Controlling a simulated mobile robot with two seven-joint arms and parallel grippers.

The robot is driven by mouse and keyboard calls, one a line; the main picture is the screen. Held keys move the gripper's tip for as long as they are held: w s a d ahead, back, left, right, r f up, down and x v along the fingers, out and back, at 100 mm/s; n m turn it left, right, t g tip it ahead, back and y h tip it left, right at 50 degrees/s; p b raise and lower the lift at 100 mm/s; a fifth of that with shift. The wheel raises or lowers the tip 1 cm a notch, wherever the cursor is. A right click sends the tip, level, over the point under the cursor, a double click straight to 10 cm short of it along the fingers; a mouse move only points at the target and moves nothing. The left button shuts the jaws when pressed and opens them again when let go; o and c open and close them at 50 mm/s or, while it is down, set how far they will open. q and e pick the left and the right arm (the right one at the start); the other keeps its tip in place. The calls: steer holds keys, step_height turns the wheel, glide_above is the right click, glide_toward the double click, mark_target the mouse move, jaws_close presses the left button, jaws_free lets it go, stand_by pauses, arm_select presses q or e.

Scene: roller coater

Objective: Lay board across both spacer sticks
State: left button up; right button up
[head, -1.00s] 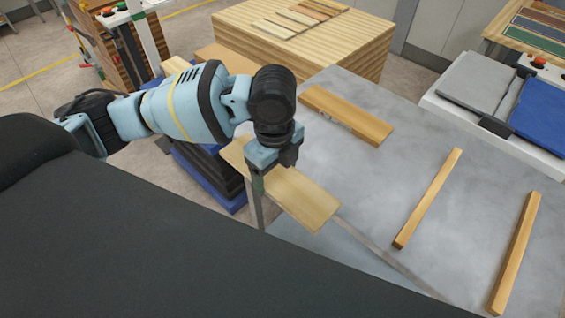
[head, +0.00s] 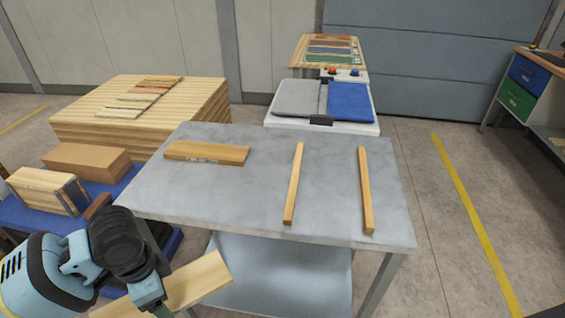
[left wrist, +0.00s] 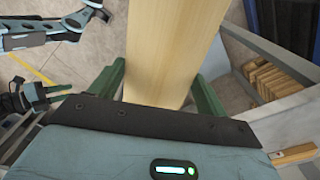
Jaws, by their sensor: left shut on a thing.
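My left gripper (head: 152,300) is shut on a pale wooden board (head: 203,278), held low in front of the table's near left edge, apart from the table. In the left wrist view the board (left wrist: 172,50) runs straight out between the green fingers of the left gripper (left wrist: 165,85). The left spacer stick (head: 293,185) and the right spacer stick (head: 365,190) lie roughly parallel on the right half of the grey table (head: 240,190), with a gap between them. What looks like my right gripper (left wrist: 45,93) shows small at the left wrist view's left edge; its opening is unclear.
Another board (head: 207,152) lies on the table's back left. A wood stack (head: 140,125) and a blue cart (head: 30,215) with boxes stand left. Behind the table is a white machine (head: 320,120) with grey and blue pads. The floor right of the table is clear.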

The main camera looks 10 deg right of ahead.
arm_select(q)
steer(key=s+a+f+n, duration=0.2)
steer(key=f+n, duration=0.6)
steer(key=n, duration=0.5)
steer(key=shift+s+a+n, duration=0.3)
steer(key=shift+a, duration=0.4)
arm_select(e)
steer(key=shift+w+r, duration=0.1)
steer(key=shift+w, duration=0.55)
arm_select(q)
steer(key=shift+f, duration=0.1)
